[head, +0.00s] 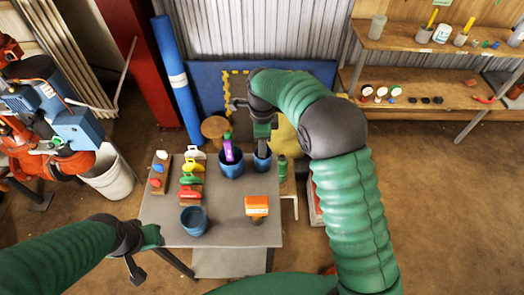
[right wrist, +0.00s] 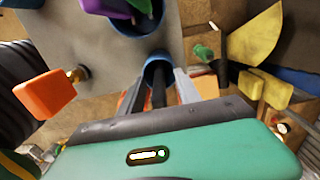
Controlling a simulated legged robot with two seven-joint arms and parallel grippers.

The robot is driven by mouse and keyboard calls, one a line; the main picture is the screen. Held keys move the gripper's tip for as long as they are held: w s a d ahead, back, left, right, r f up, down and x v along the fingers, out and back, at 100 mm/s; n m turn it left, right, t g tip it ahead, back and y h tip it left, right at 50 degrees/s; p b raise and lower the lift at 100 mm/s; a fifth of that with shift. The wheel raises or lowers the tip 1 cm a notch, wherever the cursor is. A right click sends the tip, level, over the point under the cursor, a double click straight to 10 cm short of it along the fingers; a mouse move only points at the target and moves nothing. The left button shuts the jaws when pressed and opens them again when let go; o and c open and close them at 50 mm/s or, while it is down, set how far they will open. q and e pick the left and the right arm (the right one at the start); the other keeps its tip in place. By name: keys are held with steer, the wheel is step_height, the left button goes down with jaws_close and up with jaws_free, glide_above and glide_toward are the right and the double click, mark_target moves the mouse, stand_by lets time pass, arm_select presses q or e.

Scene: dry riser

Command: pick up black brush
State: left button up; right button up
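A black handle, likely the black brush (right wrist: 158,92), stands in a blue cup (right wrist: 154,68) in the right wrist view. Its lower end is hidden inside the cup. My right gripper (right wrist: 160,90) is over this cup, with one finger on each side of the handle. Gaps show between handle and fingers, so it looks open and not closed on it. In the head view the same blue cup (head: 262,163) is at the table's back right, under my right gripper (head: 262,148), which hides the brush. My left gripper (head: 138,262) is off the table's front left; its opening is unclear.
Beside it on the grey table (head: 228,225), another blue cup (head: 231,168) holds a purple and green item (head: 228,150). A green bottle (head: 282,168) is at the right edge.

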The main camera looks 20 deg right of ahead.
steer(key=shift+s+d+r, duration=0.1)
steer(key=shift+d, duration=0.1)
jaws_close()
steer(key=shift+a, duration=0.1)
